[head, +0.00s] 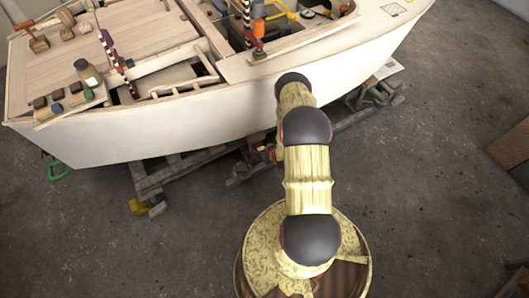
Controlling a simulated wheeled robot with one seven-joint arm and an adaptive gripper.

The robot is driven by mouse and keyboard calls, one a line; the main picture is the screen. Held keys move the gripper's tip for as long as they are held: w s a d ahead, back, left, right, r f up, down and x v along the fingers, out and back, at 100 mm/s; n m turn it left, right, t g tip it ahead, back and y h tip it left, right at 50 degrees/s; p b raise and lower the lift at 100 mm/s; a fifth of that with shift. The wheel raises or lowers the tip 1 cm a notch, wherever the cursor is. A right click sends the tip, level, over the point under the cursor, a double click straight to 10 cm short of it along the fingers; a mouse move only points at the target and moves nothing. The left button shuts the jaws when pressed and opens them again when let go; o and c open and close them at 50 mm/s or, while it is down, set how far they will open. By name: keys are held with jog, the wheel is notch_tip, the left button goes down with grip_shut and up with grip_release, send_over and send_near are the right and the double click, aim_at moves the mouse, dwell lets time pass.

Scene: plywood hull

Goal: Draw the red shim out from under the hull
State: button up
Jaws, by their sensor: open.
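The pale plywood hull (190,130) fills the upper part of the head view, resting on a grey timber cradle (150,180). My arm rises from the lower middle and reaches up in front of the hull's side. My gripper is not visible; the arm hides that area. A small reddish patch (261,147) shows low under the hull, just left of my arm. I cannot tell whether it is the red shim. No other likely shim can be made out.
Several tools and small blocks lie on the hull's deck, with a bottle (88,73) among them. A yellow block (139,206) sits by the cradle's lower left end. A green item (59,171) lies on the floor at left. The grey floor (120,255) in front is clear.

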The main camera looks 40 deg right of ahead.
jog(key=shift+w+f, duration=0.15)
jog(key=shift+c, duration=0.5)
jog(key=c, duration=1.1)
jog(key=shift+c, duration=0.3)
jog(key=shift+c, duration=0.2)
